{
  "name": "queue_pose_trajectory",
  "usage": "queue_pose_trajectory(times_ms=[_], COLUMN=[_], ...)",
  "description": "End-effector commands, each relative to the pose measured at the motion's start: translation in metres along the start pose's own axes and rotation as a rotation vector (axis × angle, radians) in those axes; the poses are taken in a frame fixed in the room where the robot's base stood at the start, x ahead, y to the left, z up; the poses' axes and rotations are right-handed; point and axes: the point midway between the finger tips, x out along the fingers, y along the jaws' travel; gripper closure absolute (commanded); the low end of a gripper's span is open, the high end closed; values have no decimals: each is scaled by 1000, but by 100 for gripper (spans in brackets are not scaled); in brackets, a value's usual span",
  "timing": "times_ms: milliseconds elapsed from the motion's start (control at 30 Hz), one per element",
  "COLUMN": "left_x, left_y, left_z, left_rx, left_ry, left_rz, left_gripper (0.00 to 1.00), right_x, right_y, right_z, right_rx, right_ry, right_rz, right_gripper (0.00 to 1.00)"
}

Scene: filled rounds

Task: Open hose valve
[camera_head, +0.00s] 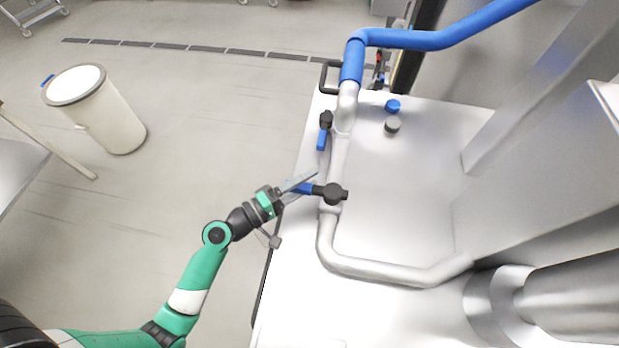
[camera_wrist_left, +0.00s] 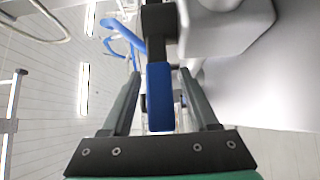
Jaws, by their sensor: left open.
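A hose valve with a black body (camera_head: 334,194) sits on the grey pipe (camera_head: 336,165). Its blue handle (camera_head: 301,187) points left, across the pipe. My left gripper (camera_head: 307,185) is open, with its fingers on either side of this handle. In the left wrist view the blue handle (camera_wrist_left: 160,97) lies between the two open fingers (camera_wrist_left: 160,75), apparently with gaps on both sides. A second valve (camera_head: 326,119) sits farther up the pipe, its blue handle (camera_head: 321,140) pointing along the pipe. My right gripper is not in view.
A blue hose (camera_head: 440,39) joins the top of the pipe. Blue (camera_head: 392,105) and grey (camera_head: 392,125) knobs stand on the white surface (camera_head: 400,190) right of the pipe. A bin (camera_head: 105,115) stands on the floor at the left. The floor between is clear.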

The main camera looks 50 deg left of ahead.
Motion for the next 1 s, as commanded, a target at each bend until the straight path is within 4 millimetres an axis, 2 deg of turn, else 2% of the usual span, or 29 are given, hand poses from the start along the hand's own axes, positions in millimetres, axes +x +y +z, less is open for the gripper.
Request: queue_pose_trajectory(times_ms=[100,333,367,667,700,1000], left_x=[7,8,8,8,8,8], left_y=[0,0,0,0,0,0], left_z=[1,0,0,0,0,0], left_rx=[0,0,0,0,1,1], left_ry=[-2,0,0,-1,-1,-1], left_rz=[0,0,0,0,0,0], left_gripper=[40,40,44,98,100,100], right_x=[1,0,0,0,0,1], right_y=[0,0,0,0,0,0], right_z=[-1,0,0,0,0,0], right_rx=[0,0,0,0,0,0], right_ry=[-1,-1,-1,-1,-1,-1], right_rz=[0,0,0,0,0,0], right_gripper=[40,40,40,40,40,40])
